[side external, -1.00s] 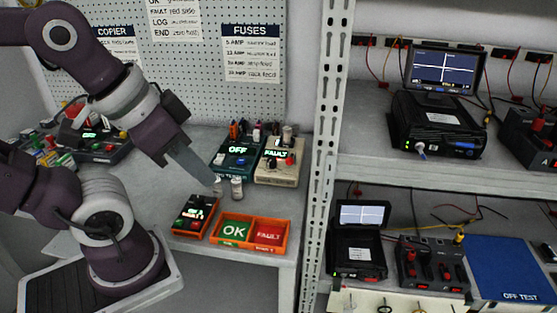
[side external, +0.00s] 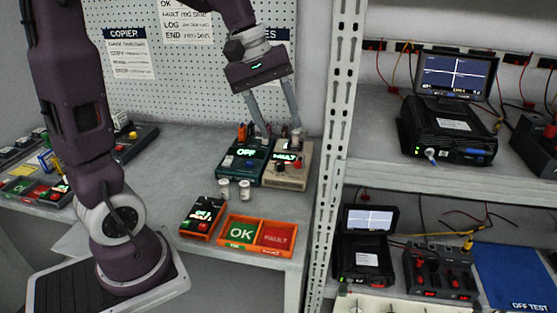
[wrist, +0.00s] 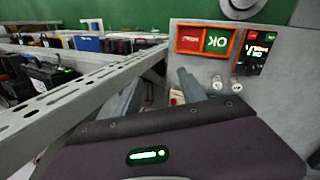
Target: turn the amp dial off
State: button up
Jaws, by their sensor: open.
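A beige tester (side external: 288,178) with a lit FAULT display stands at the bench's back right. It has small dark and red knobs on its front and a grey-brown cylinder (side external: 296,138) at its top. Left of it is a dark green tester (side external: 240,173) whose display reads OFF. I cannot tell which knob is the amp dial. My gripper (side external: 279,131) points down over the back of the two testers, fingers apart and empty. In the wrist view my gripper's fingers (wrist: 158,92) partly frame a small red part (wrist: 177,97); its body hides most of the testers.
An orange tray (side external: 257,251) with OK and FAULT sections and a small orange-edged box (side external: 202,217) lie in front. Two small pale cylinders (side external: 244,190) stand between. A perforated rack post (side external: 340,130) rises close on the right.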

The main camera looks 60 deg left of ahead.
jog(key=w+a+f+n, duration=0.7)
jog(key=w+a+f, duration=0.1)
jog(key=a, duration=0.4)
jog(key=n+h, duration=0.1)
jog(key=n, duration=0.3)
send_near(280, 163)
jog(key=d, duration=0.2)
jog(key=shift+w+a+f+n+g, duration=0.15)
jog(key=shift+w+a+f+n, duration=0.1)
jog(key=shift+a+f, duration=0.25)
jog(key=shift+w+a+f+n+g, duration=0.15)
jog(key=shift+w+a+f+n, duration=0.15)
jog(key=shift+f, duration=0.3)
jog(key=x, duration=0.5)
jog(key=shift+d+f, duration=0.2)
jog(key=shift+f, duration=0.05)
jog(key=shift+d+f, duration=0.1)
jog(key=shift+f, duration=0.15)
jog(key=shift+c, duration=0.4)
grip_shut()
